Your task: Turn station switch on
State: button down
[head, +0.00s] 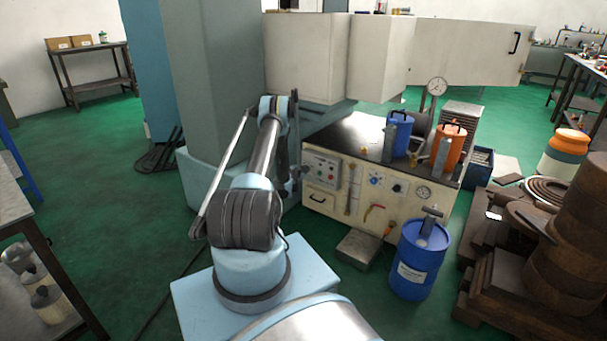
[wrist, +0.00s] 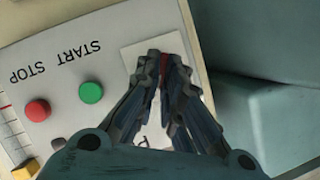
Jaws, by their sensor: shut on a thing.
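My gripper (wrist: 163,58) is at the control panel, its dark fingers closed together over a pale plate (wrist: 138,50). A small red sliver shows between the fingertips. This appears to be the station switch (wrist: 163,63), mostly hidden by the fingers, so its turned position cannot be told. In the head view, my arm reaches down to the left end of the cream machine front, beside the panel (head: 325,171). The gripper is small and partly hidden there.
A green button (wrist: 91,92) and a red button (wrist: 37,110) sit beside the gripper under START and STOP lettering. A blue-grey column surface (wrist: 275,100) stands close on the right in the wrist view. A blue drum (head: 418,265) stands before the machine.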

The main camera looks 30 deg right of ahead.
jog(key=shift+s+d, duration=0.1)
jog(key=shift+s, duration=0.05)
jog(key=c, duration=1.7)
grip_release()
jog(key=shift+r, duration=4.9)
jog(key=shift+c, duration=0.7)
